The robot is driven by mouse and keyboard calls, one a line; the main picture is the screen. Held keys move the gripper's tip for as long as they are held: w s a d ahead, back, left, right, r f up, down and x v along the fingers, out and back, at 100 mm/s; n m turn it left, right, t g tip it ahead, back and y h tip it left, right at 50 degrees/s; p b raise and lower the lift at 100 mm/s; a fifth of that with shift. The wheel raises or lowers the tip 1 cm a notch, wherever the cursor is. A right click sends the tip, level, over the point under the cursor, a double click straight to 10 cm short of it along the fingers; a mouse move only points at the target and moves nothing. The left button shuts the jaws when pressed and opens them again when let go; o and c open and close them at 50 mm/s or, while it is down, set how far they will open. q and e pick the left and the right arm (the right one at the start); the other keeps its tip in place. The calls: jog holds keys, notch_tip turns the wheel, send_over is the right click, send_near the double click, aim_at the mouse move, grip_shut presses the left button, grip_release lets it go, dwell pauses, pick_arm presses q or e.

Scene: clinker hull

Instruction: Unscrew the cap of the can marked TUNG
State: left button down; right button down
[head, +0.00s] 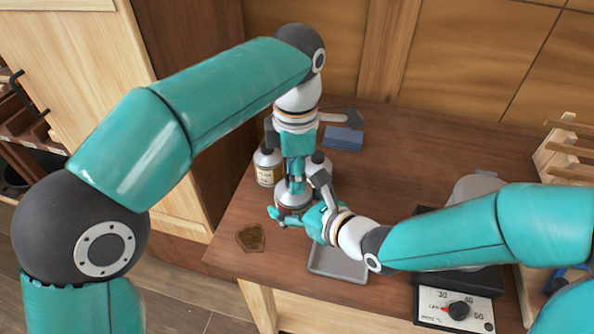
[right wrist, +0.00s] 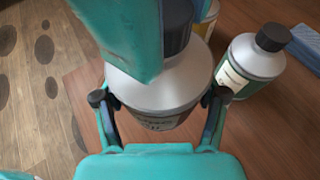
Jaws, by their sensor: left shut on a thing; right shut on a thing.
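A silver can (right wrist: 165,88) with a dark cap (right wrist: 178,28) stands between the fingers of my right gripper (right wrist: 160,98) in the right wrist view. Those fingers are shut on the can's sides. Its label is mostly hidden and I cannot read TUNG on it. In the head view the can (head: 291,199) is largely covered by both grippers. My left gripper (head: 295,181) points straight down from above and is shut on the cap. My right gripper (head: 297,208) reaches in from the right, low on the can.
Two similar cans, one left (head: 268,168) and one behind (head: 319,162), stand close by. A brown rag (head: 251,238) and a grey tray (head: 337,265) lie in front. A blue block (head: 343,138) and a hammer (head: 340,117) lie behind. A dial box (head: 455,308) stands at right.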

pick_arm(q)
jog(key=shift+r, duration=0.25)
dwell(0.5)
jog(key=shift+r, duration=0.9)
